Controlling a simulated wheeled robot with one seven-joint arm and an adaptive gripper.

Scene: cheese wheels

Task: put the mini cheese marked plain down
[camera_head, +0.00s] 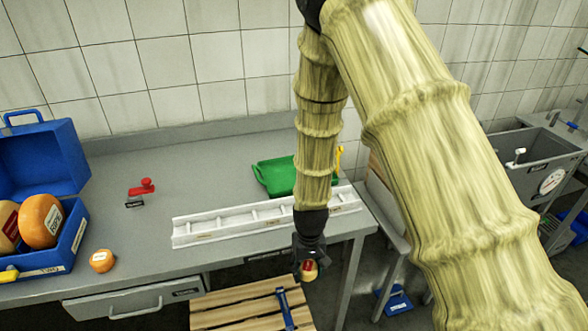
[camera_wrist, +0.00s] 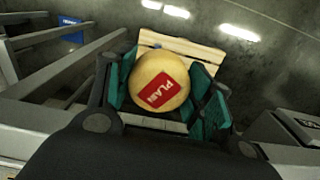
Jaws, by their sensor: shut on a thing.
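The mini cheese marked plain (camera_wrist: 151,73) is a small yellow ball with a red label reading "PLAIN". In the wrist view it sits between the two green-padded fingers of my gripper (camera_wrist: 160,88), which is shut on it. In the head view my gripper (camera_head: 308,266) hangs in front of the table's front edge, and the plain cheese (camera_head: 309,271) shows at its tip, above the floor side near a wooden pallet. Part of the cheese is hidden by the gripper in the head view.
A white divided rack (camera_head: 210,228) lies along the table (camera_head: 150,258)'s front right. A green tray (camera_head: 272,176) stands behind it. A small orange cheese (camera_head: 102,260) and a blue box (camera_head: 72,235) with large cheeses are at left. A wooden pallet (camera_head: 240,305) lies below the table edge.

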